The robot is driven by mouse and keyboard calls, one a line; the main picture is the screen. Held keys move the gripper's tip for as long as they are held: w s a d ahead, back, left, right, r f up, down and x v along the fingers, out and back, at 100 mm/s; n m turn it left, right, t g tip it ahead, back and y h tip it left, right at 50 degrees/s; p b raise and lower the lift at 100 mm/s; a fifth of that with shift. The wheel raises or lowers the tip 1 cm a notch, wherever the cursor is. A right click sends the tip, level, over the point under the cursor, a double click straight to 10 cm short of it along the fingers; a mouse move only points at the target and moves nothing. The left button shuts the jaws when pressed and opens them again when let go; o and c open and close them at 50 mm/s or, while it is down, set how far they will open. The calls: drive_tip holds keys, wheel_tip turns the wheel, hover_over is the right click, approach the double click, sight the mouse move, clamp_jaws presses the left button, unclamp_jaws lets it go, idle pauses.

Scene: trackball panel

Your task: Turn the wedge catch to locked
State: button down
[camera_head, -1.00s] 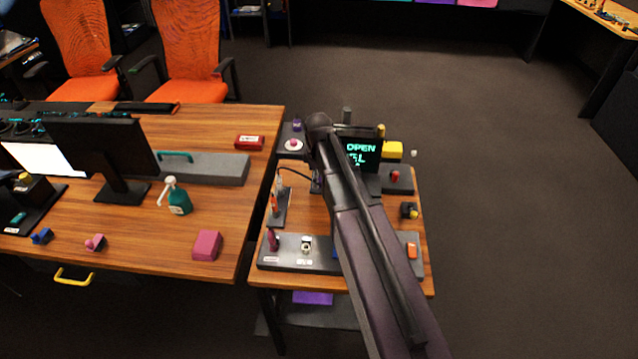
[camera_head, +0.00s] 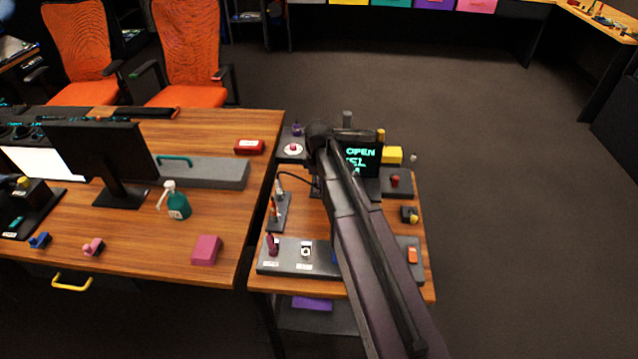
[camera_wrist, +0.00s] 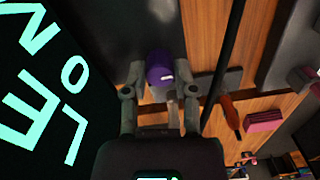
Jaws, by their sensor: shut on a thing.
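A purple knob (camera_wrist: 159,68) sits between the two fingers of my gripper (camera_wrist: 160,82) in the wrist view. The fingers are closed on it from both sides. It stands by a dark panel surface, next to a black screen (camera_wrist: 40,95) with large teal letters. I cannot tell from its shape whether this knob is the wedge catch, nor read its locked mark. In the head view my arm hides the gripper and the knob. The screen (camera_head: 362,158) there shows "OPEN" on its top line.
The small wooden table (camera_head: 385,225) holds several dark panels with controls, including a red knob (camera_head: 395,181) and an orange switch (camera_head: 412,255). A cable (camera_head: 300,178) runs left of my arm. The larger desk stands left; open floor lies right.

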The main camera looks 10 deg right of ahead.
drive_tip(key=shift+m, duration=0.5)
drive_tip(key=m, duration=0.3)
drive_tip(key=shift+m, duration=0.3)
drive_tip(key=m, duration=0.4)
drive_tip(key=shift+m, duration=0.3)
drive_tip(key=m, duration=0.8)
drive_tip(key=shift+m, duration=0.4)
drive_tip(key=shift+c, duration=2)
unclamp_jaws()
